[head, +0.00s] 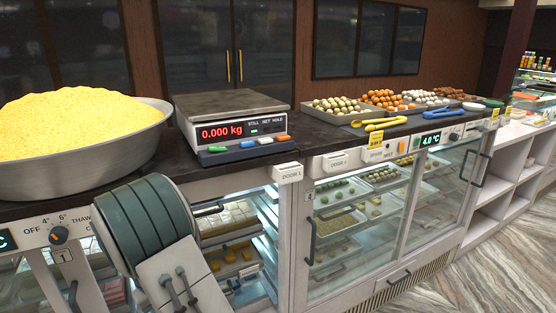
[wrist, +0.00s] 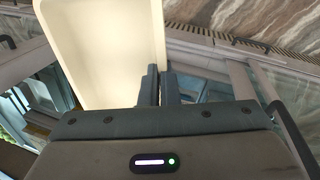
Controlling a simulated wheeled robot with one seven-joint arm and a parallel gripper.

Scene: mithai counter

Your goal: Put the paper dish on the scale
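The scale (head: 232,102) stands on the dark counter, left of centre in the head view. Its flat grey platter is empty and its red display reads 0.000 kg. The paper dish (wrist: 100,45) is a cream, shallow dish with raised walls, seen in the wrist view, partly cut off by the top edge. My gripper (wrist: 160,72) has its two dark fingers close together with the dish's right wall between them. It is shut on that wall, and the dish appears empty. Neither the dish nor my fingers show in the head view.
A large metal bowl of yellow grains (head: 75,140) stands left of the scale. Trays of sweets (head: 338,117), yellow tongs (head: 385,123) and blue tongs (head: 408,109) lie to its right. A glass-fronted display case (head: 360,215) is below the counter.

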